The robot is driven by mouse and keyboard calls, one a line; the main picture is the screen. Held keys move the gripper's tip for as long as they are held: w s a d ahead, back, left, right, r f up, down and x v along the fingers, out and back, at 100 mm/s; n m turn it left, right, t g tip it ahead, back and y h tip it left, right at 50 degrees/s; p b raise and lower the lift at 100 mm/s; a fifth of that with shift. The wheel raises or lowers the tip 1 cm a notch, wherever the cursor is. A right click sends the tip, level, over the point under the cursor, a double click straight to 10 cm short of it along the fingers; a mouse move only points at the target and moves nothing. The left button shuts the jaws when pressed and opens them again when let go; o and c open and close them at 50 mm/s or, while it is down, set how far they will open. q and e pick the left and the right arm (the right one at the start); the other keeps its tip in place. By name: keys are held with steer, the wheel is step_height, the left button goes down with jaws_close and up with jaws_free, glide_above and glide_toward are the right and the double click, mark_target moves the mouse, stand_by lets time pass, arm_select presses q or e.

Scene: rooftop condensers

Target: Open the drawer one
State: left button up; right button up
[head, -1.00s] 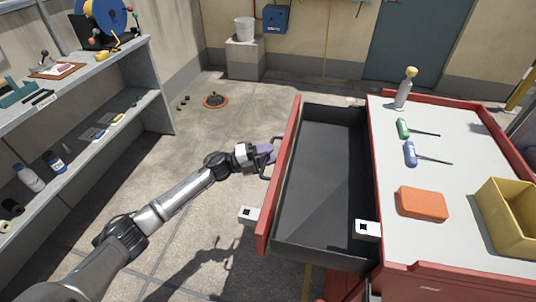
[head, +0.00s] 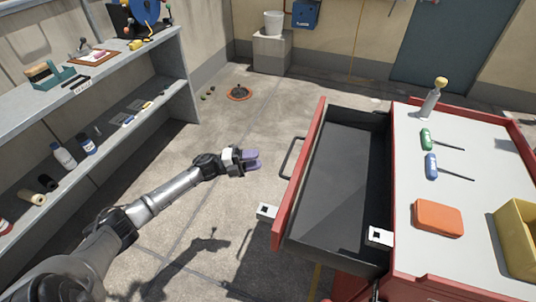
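The drawer (head: 335,185) of the red tool cabinet is pulled well out to the left and looks empty inside. Its red front panel (head: 299,172) carries a dark bar handle (head: 289,158). My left gripper (head: 256,160) is to the left of the handle, apart from it. Its two purple fingertips are spread with nothing between them. My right gripper is not seen in the head view.
The cabinet top (head: 470,205) holds an orange box (head: 439,217), two screwdrivers (head: 431,166), a yellow-capped bottle (head: 432,99) and a yellow bin (head: 518,240). A grey shelf (head: 130,80) stands at left.

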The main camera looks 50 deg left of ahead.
arm_select(q)
steer(key=shift+v, duration=1.2)
